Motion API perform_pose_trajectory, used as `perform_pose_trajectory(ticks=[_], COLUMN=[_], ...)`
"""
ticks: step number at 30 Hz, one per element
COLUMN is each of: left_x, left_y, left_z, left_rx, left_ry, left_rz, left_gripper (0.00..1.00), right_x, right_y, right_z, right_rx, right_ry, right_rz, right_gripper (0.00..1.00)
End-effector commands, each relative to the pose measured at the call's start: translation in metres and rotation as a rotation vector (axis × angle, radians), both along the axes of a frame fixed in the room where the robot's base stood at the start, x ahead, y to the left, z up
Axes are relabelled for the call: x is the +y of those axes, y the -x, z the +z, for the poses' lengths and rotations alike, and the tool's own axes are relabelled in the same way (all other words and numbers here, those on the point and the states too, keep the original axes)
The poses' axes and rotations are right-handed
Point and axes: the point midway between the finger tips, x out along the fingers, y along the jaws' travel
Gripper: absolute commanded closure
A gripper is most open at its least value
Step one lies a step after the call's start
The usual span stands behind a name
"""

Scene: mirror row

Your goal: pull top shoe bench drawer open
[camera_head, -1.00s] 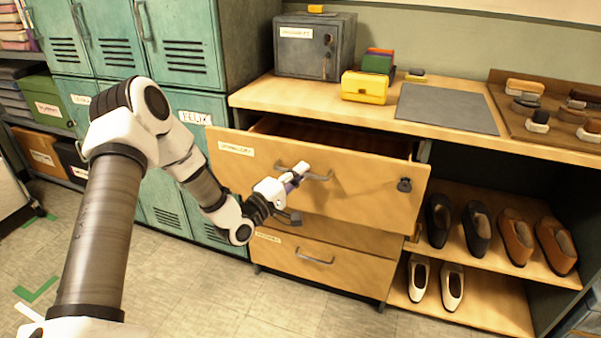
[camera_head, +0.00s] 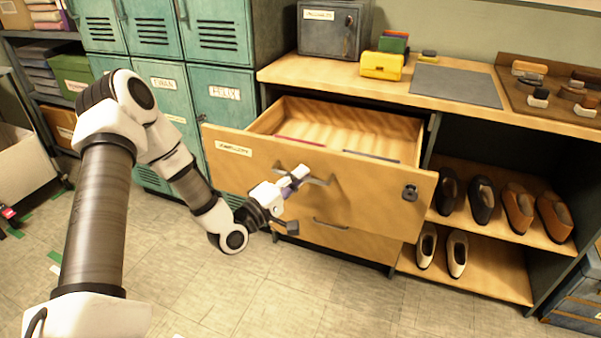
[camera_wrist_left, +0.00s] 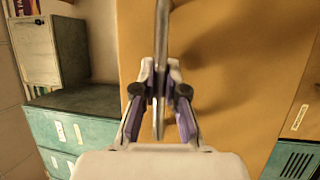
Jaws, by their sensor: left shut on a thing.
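The top shoe bench drawer (camera_head: 355,197) stands well out from the bench in the head view, with its inside showing. A red flat item (camera_head: 300,141) and a dark flat item (camera_head: 371,156) lie inside it. My left gripper (camera_head: 296,177) is shut on the bar handle (camera_head: 322,181) of this drawer. The wrist view shows the handle (camera_wrist_left: 161,40) between the fingers of the left gripper (camera_wrist_left: 159,95). A padlock-like dark fitting (camera_head: 410,193) sits at the drawer's right. My right gripper is in neither view.
The lower drawer (camera_head: 350,240) is shut beneath. The bench top (camera_head: 375,86) holds a grey mat (camera_head: 455,87), a yellow box (camera_head: 382,65) and a small safe (camera_head: 333,30). Several shoes (camera_head: 518,207) stand on shelves at the right. Teal lockers (camera_head: 222,95) stand at the left. Floor in front is clear.

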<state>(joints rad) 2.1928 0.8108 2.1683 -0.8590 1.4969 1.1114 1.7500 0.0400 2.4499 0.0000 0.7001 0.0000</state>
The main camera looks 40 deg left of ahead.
Motion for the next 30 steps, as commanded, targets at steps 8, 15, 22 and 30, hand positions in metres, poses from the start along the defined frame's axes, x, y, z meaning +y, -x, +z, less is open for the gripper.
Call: perform_pose_trajectory(ticks=[8, 15, 22, 30], left_x=[-0.001, 0.000, 0.001, 0.009], left_y=[0.001, 0.000, 0.002, 0.041], left_z=[-0.001, 0.000, -0.001, -0.008], left_rx=[0.001, 0.001, 0.001, 0.002], left_ry=[-0.001, 0.000, 0.001, 0.008], left_rz=[-0.002, -0.001, 0.001, 0.005], left_gripper=[1.00, 0.63, 0.63, 0.63], right_x=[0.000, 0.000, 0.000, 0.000], right_y=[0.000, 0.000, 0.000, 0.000], right_z=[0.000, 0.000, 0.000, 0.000], right_rx=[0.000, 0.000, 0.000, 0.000], right_ry=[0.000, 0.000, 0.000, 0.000], right_rz=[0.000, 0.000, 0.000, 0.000], right_gripper=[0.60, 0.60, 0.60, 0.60])
